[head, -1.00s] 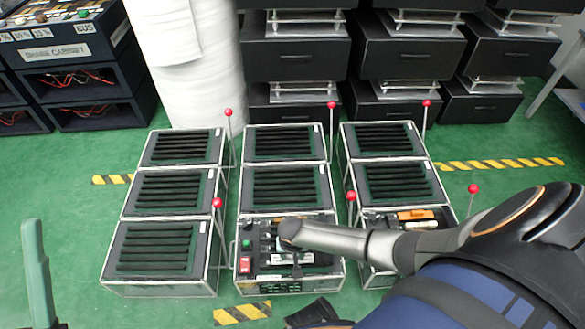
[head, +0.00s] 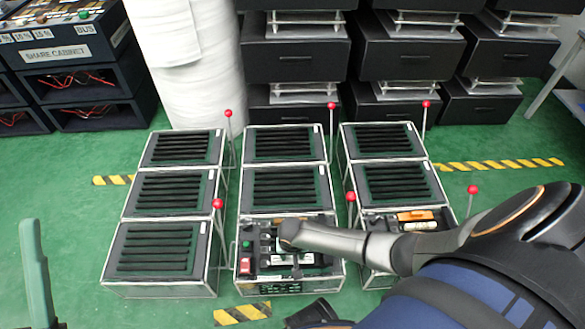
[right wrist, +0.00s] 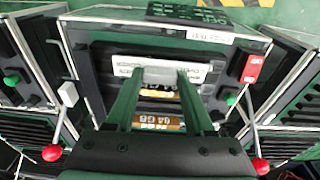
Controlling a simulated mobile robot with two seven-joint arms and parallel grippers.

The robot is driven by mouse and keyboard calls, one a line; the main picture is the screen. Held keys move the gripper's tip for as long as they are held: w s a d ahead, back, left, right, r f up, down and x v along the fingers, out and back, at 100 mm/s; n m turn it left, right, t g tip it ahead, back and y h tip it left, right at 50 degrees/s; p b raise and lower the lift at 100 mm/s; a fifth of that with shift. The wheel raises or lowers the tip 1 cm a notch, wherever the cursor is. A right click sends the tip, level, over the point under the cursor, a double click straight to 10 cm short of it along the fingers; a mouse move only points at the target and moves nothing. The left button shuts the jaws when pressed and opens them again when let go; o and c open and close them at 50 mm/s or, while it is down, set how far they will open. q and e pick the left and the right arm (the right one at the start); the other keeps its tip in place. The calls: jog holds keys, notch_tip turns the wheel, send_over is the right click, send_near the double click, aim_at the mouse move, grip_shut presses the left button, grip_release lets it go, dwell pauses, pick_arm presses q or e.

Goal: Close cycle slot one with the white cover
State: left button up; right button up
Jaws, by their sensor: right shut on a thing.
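My right gripper (right wrist: 158,80) has its two green fingers closed on a pale grey-white piece (right wrist: 160,75), which looks like the white cover or its handle. This piece sits at a white panel with printed lettering inside an open-topped unit. In the head view that unit (head: 247,284) is the front one of the middle row, with a green button (head: 247,244) and a red switch (head: 246,266). My right wrist hides part of its inside. I cannot read which slot is slot one. One green finger of my left gripper (head: 35,270) shows at the far left, away from the units.
Slatted covers top the left-row units (head: 153,245) and the rear units. Rods with red balls (head: 217,203) stand beside the rows. The front right unit (head: 415,216) is also open. Black drawers (head: 295,60) and a white roll (head: 195,70) stand behind. Green floor is clear at left.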

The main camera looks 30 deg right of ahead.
pick_arm(q)
jog(key=shift+r+p, duration=0.45)
jog(key=shift+r, duration=0.05)
dwell(0.5)
jog(key=shift+f+b, duration=0.95)
jog(key=shift+f, duration=0.05)
pick_arm(e)
jog(key=shift+f, duration=1.15)
jog(key=o, duration=1.4)
jog(key=shift+c, duration=0.2)
pick_arm(q)
notch_tip(320, 180, up, 7)
jog(key=y+p, duration=0.1)
jog(key=p, duration=0.7)
jog(key=shift+w+a+r+t, duration=0.15)
jog(key=shift+w+a+t, duration=0.15)
jog(key=shift+w+a, duration=0.15)
pick_arm(e)
notch_tip(320, 180, up, 12)
jog(key=s, duration=0.1)
jog(key=shift+s+a+r, duration=0.15)
jog(key=shift+a+r, duration=0.05)
jog(key=shift+a, duration=0.2)
pick_arm(q)
jog(key=shift+s+r, duration=0.1)
jog(key=shift+r, duration=0.05)
